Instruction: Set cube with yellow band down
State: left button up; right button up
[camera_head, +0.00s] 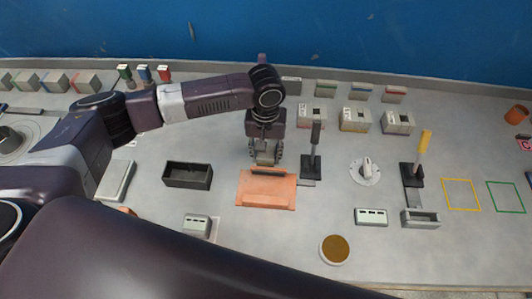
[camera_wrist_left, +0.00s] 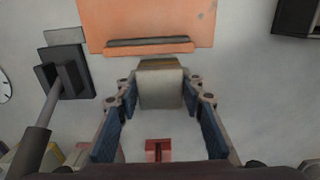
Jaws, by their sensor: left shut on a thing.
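My left gripper (camera_head: 265,153) reaches down near the middle of the panel, just behind the orange plate (camera_head: 266,190). In the left wrist view its two blue-padded fingers (camera_wrist_left: 160,92) are shut on a grey cube (camera_wrist_left: 160,90). A yellow-brown band (camera_wrist_left: 160,64) shows along the cube's far edge. The orange plate (camera_wrist_left: 150,20) with its dark slot lies just beyond the cube. I cannot tell whether the cube touches the panel. My right gripper is not in view.
A black-handled lever (camera_head: 315,145) stands close to the right of the gripper. An open black box (camera_head: 187,175) lies to the left. Further right are a white dial (camera_head: 366,170), a yellow-handled lever (camera_head: 421,155), and yellow (camera_head: 446,196) and green (camera_head: 491,197) outlined squares.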

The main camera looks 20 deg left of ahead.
pick_arm(q)
jog(key=o, duration=1.3)
jog(key=shift+o, duration=0.2)
